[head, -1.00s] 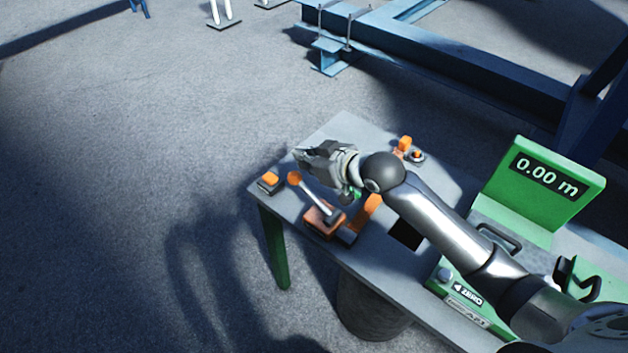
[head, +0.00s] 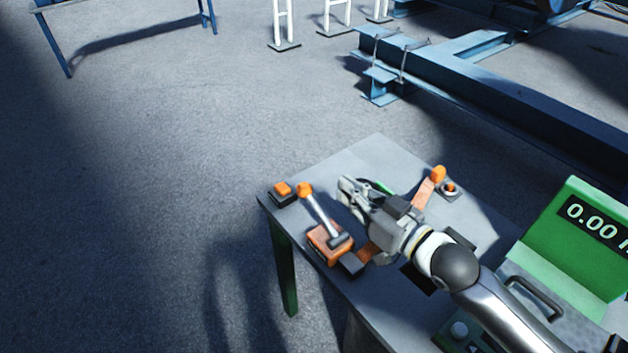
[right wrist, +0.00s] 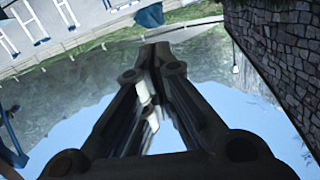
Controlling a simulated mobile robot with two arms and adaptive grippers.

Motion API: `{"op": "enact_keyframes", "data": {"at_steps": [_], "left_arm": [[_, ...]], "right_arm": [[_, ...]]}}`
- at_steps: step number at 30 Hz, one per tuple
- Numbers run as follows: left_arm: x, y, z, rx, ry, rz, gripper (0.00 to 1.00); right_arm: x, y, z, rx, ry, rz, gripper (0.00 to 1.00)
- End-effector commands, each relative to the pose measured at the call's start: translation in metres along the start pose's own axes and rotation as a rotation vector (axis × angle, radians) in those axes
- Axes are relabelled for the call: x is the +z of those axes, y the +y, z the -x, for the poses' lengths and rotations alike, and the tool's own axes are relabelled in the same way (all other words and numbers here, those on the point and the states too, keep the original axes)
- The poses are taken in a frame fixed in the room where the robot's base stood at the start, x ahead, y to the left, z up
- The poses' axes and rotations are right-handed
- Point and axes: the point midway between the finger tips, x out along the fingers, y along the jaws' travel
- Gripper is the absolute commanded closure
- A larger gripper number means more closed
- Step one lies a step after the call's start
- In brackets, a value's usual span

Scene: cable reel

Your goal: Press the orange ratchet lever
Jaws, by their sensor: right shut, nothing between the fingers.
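A lever with a metal shaft and an orange knob (head: 304,189) rises from an orange base (head: 324,243) at the table's near left corner. An orange bar (head: 425,192) with an orange knob at its far end also shows on the table; my right gripper hides its middle part. I cannot tell for certain which is the ratchet lever. My right gripper (head: 345,187) is shut and empty, right of the metal-shafted lever and left of the bar. It also shows in the right wrist view (right wrist: 155,50) with its fingers together. My left gripper is not in view.
The grey table (head: 375,155) also holds a black block with an orange top (head: 282,192) and a small round orange button (head: 450,189). A green device with a display (head: 585,235) stands at the right. The table's far part is clear.

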Motion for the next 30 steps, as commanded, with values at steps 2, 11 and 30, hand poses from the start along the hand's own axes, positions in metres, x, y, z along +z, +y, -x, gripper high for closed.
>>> {"op": "enact_keyframes", "data": {"at_steps": [2,11,30], "left_arm": [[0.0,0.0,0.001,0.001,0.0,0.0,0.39],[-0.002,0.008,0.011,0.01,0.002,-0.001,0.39],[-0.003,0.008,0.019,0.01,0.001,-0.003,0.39]], "right_arm": [[-0.001,0.0,-0.005,0.001,0.001,0.0,1.0],[-0.003,0.0,-0.056,0.0,0.002,0.0,1.0],[0.039,0.0,-0.109,0.0,-0.001,0.0,1.0]]}}
